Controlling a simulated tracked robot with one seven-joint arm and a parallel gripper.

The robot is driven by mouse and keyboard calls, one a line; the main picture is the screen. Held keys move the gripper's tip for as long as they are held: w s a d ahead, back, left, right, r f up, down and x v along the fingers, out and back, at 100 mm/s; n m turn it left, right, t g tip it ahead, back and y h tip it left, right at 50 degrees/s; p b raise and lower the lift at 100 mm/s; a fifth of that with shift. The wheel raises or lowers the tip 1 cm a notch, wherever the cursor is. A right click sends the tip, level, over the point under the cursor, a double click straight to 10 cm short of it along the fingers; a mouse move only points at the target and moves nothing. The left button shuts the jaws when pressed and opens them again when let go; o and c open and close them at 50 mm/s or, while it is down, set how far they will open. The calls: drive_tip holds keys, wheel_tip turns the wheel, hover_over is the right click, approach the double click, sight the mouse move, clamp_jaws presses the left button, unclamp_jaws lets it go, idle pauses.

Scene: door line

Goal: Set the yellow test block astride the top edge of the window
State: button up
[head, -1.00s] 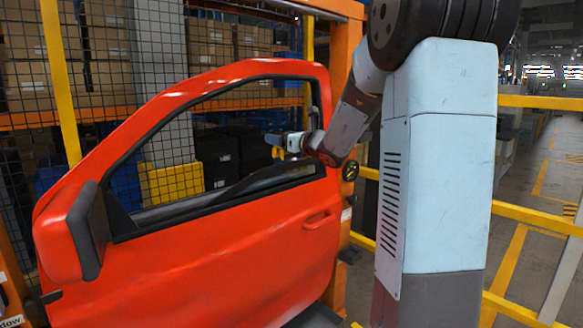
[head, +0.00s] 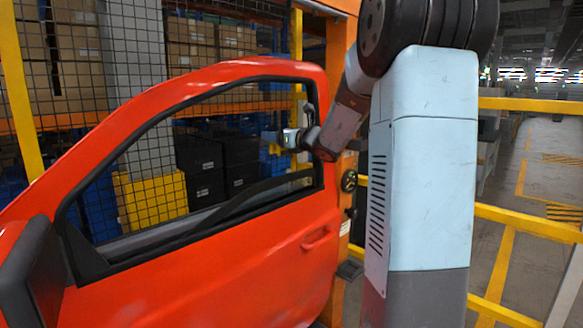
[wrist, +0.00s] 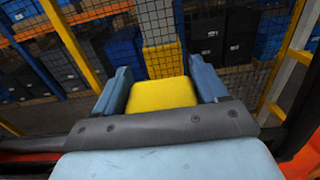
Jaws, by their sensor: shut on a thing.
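The red door (head: 270,250) stands in front of me with a dark-framed window opening (head: 64,215). A dark sloping strip (head: 250,197) crosses the lower part of the opening. I cannot make out the glass's top edge clearly. My gripper (head: 283,137) shows in the head view in front of the rear upper part of the opening, above the strip. In the wrist view my gripper (wrist: 163,88) has its two blue fingers shut on the yellow test block (wrist: 162,95). The block appears clear of the door.
A black mirror (head: 35,275) sticks out at the door's front. An orange post (head: 340,55) stands behind the door's rear edge. Beyond are a mesh fence (head: 75,85), a yellow bin (head: 150,200) and black boxes (head: 200,170). Yellow rails (head: 530,227) run at right.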

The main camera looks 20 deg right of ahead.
drive_tip(key=w+d+f, duration=0.7)
drive_tip(key=f, duration=0.4)
drive_tip(key=shift+f, duration=0.2)
drive_tip(key=o, duration=1.3)
drive_tip(key=shift+c, duration=0.2)
